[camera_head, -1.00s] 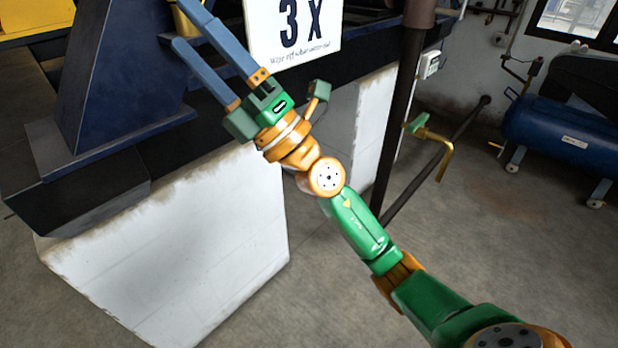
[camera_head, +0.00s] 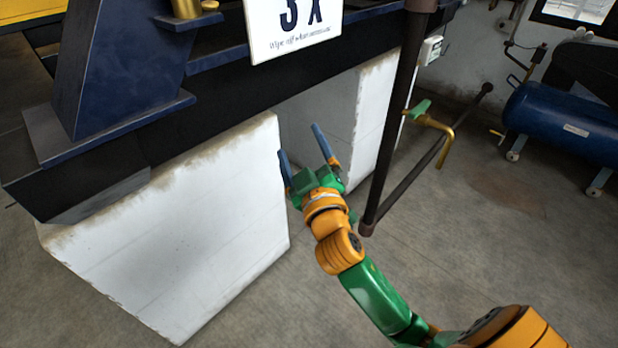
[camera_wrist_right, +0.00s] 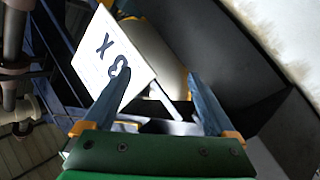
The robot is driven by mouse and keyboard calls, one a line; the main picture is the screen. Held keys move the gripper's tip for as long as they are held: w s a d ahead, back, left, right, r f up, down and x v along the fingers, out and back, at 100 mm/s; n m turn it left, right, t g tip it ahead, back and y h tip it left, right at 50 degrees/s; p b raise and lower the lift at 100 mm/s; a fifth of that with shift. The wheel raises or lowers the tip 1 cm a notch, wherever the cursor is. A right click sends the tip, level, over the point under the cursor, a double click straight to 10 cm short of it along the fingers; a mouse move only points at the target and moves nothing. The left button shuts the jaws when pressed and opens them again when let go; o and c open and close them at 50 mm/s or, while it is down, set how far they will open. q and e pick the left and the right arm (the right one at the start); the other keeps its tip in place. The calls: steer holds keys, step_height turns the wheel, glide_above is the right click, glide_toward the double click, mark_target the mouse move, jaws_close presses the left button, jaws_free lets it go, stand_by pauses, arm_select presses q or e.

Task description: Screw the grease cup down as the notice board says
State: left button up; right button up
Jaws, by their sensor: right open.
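The notice board (camera_head: 293,24) is a white sign at the top middle of the head view, reading "3 X" with a smaller line of text beneath. It also shows, turned, in the right wrist view (camera_wrist_right: 108,60). A brass fitting (camera_head: 187,8), which may be the grease cup, stands on a dark blue ledge at the top left, cut off by the picture edge. My right gripper (camera_head: 301,142) is open and empty, low in front of the white plinths, below the board and well away from the brass fitting. My left gripper is not in view.
White plinths (camera_head: 180,230) carry the dark blue machine frame (camera_head: 105,75). A blue tank (camera_head: 565,122) stands far right.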

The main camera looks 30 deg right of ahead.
step_height(320, 180, down, 6)
steer(key=s+m+g, duration=0.1)
steer(key=s+g, duration=0.1)
steer(key=g, duration=0.1)
steer(key=shift+d+f, duration=0.25)
steer(key=shift+d, duration=0.05)
steer(key=s+a+f+g+y, duration=0.1)
steer(key=s+f+g, duration=0.2)
steer(key=f, duration=0.8)
steer(key=s+a+f+g+y, duration=0.1)
steer(key=s+f+g, duration=0.15)
steer(key=f, duration=0.85)
steer(key=s+a+f+g+y, duration=0.1)
steer(key=s+f+g, duration=0.25)
steer(key=f, duration=0.75)
steer(key=s+f+g, duration=0.2)
steer(key=s+f, duration=0.2)
steer(key=s, duration=0.5)
steer(key=s+f+m+g+y, duration=0.1)
steer(key=s+f+g, duration=0.1)
steer(key=s+f, duration=0.3)
steer(key=s+f+g, duration=0.1)
steer(key=s+f, duration=0.3)
steer(key=s, duration=0.9)
steer(key=shift+s+a+f+g, duration=0.2)
steer(key=shift+f+g, duration=0.1)
steer(key=shift+g, duration=0.1)
